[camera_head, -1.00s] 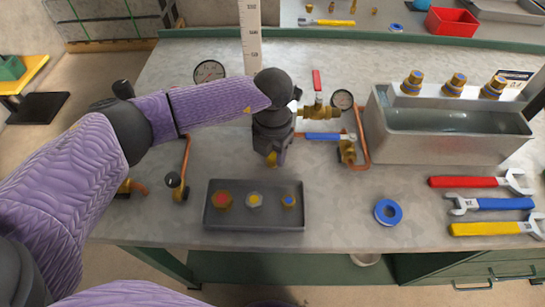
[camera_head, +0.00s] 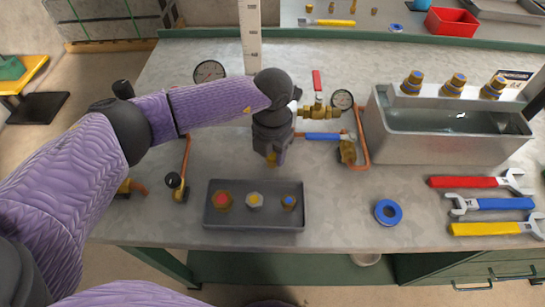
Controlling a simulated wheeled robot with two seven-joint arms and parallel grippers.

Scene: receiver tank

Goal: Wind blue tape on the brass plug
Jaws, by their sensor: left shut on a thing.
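My left gripper (camera_head: 272,157) points down above the bench, just behind the grey tray. It is shut on a small brass piece (camera_head: 271,163), mostly hidden by the fingers; I cannot tell its full shape. A roll of blue tape (camera_head: 388,212) lies flat on the bench, right of the tray and apart from the gripper. My right gripper is not in view.
A metal tank (camera_head: 440,150) with brass fittings on its back ledge stands at the right. Red, blue and yellow wrenches (camera_head: 490,205) lie before it. Brass valves and copper pipe (camera_head: 361,140) stand right of the gripper. The bench around the tape is clear.

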